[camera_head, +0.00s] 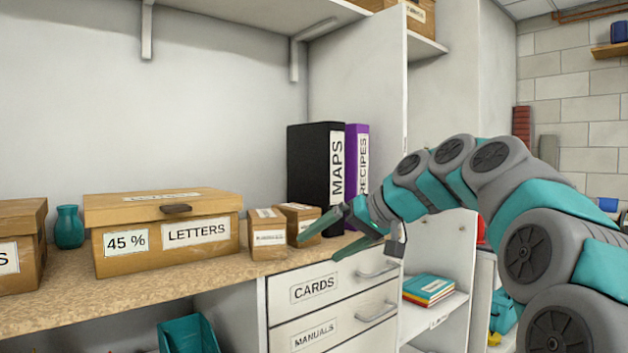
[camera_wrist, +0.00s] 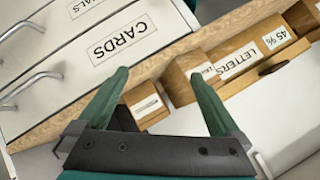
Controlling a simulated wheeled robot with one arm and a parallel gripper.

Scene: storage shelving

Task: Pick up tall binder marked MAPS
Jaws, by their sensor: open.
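The tall black binder (camera_head: 312,165) marked MAPS stands upright on the counter against the side panel at the right end. A purple binder (camera_head: 357,160) marked RECIPES stands right beside it. My gripper (camera_head: 332,236) is in front of the binders, low near the counter's front edge, with its fingers apart and nothing between them. In the wrist view my gripper (camera_wrist: 165,85) is open above the counter edge, with small boxes just beyond its fingers. The MAPS binder does not show in the wrist view. My gripper hides the lower parts of the binders in the head view.
Two small cardboard boxes (camera_head: 267,234) stand left of my gripper, in front of the black binder. A larger LETTERS box (camera_head: 165,236) and a teal vase (camera_head: 68,227) are further left. The CARDS drawer (camera_head: 315,288) is below the counter (camera_head: 190,288). A shelf overhangs above.

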